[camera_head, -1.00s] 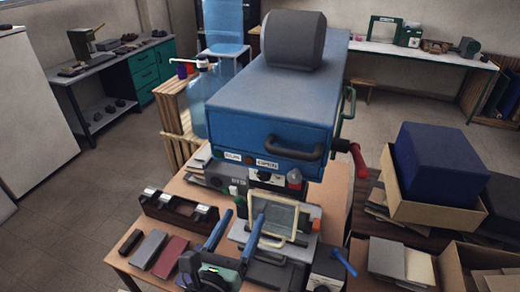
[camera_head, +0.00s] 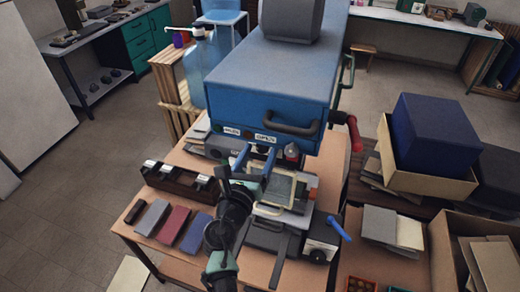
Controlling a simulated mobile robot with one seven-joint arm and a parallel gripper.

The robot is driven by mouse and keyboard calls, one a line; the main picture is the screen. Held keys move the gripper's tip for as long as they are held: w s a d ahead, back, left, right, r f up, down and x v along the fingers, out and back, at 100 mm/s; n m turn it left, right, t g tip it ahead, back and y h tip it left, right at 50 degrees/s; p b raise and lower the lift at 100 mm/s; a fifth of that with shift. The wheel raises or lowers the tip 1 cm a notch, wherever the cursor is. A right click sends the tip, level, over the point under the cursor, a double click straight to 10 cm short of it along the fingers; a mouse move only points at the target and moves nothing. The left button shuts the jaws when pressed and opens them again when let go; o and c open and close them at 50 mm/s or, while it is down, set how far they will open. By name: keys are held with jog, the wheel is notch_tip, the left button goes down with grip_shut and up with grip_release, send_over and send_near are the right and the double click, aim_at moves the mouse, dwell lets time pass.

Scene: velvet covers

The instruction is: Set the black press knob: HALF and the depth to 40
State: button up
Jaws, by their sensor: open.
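The blue press (camera_head: 270,80) stands on the wooden table, with two small white labels on its front that are too small to read. A dark round knob (camera_head: 262,149) shows just under the labels, partly behind my gripper; its setting cannot be read. A second black knob (camera_head: 318,256) is on a small pale-faced box with a blue lever (camera_head: 338,228) at the table's front right. I cannot make out a depth scale or number. Contact cannot be told.
A cream-framed plate (camera_head: 291,190) lies right of my gripper. A dark rack (camera_head: 178,182) and several coloured slabs (camera_head: 172,225) lie to the left. A red handle (camera_head: 354,133) sticks out on the press's right side. Open boxes (camera_head: 425,183) stand at right.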

jog(key=shift+w+d, duration=0.1)
jog(key=shift+w, duration=0.25)
jog(key=shift+c, duration=0.2)
grip_shut()
